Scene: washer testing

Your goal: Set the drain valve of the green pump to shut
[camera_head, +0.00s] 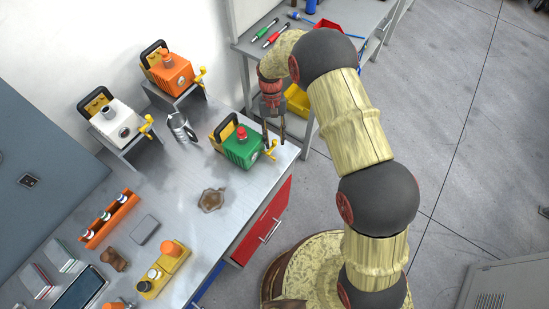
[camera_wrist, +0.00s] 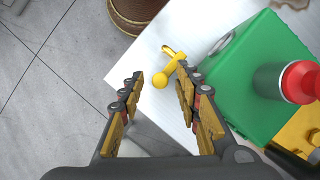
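The green pump (camera_head: 240,152) stands at the right edge of the grey bench, with a red cap (camera_head: 241,133) and a black handle. Its yellow drain valve (camera_head: 271,152) sticks out on its right side. In the wrist view the green pump (camera_wrist: 250,75) fills the right, and the yellow valve lever (camera_wrist: 166,73), with a round knob, points away from the body. My gripper (camera_head: 274,141) is beside the pump, pointing down. In the wrist view my gripper (camera_wrist: 160,86) is open, its fingers on either side of the lever knob. Contact cannot be told.
An orange pump (camera_head: 168,75) and a white pump (camera_head: 117,122) stand on raised stands behind. A metal jug (camera_head: 180,127) stands left of the green pump. A brown stain (camera_head: 211,199) lies in front. A yellow bin (camera_head: 297,100) is behind my gripper.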

